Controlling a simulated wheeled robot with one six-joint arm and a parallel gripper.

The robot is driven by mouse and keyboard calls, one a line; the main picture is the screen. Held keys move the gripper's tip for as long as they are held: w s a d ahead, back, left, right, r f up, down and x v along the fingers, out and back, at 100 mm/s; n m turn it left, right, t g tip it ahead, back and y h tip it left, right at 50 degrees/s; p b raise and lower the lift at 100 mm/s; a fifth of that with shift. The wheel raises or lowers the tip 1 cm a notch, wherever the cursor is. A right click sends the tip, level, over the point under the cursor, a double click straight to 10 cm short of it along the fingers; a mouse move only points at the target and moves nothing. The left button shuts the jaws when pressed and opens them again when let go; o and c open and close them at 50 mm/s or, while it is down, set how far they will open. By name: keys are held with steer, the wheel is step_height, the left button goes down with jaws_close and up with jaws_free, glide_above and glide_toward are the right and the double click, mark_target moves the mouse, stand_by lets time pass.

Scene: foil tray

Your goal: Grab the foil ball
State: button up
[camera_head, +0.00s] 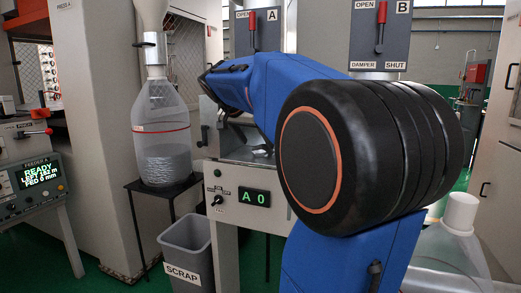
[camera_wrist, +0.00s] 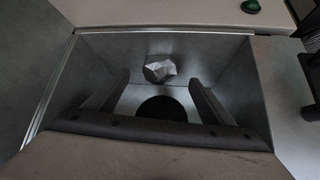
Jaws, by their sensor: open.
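The foil ball (camera_wrist: 160,68), silver and faceted, lies inside an open metal tray (camera_wrist: 228,45) in the wrist view, close to its back wall. My gripper (camera_wrist: 159,77) is open, with one dark finger on each side of the view. The fingers reach into the tray, and the ball shows between and just beyond their tips, with clear space on both sides. I cannot tell whether the fingertips are at the ball's height. In the head view my blue arm reaches into the tray (camera_head: 236,151) and hides much of it.
A dark round opening (camera_wrist: 162,108) is in the tray floor, nearer than the ball. The tray's metal walls stand close around the fingers. A grey SCRAP bin (camera_head: 187,258) stands below left, and a clear bottle (camera_head: 162,115) sits on a black stand.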

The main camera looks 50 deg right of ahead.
mark_target(260, 147)
steer(key=shift+x, duration=2.8)
steer(key=shift+c, duration=0.4)
steer(key=c, duration=1.1)
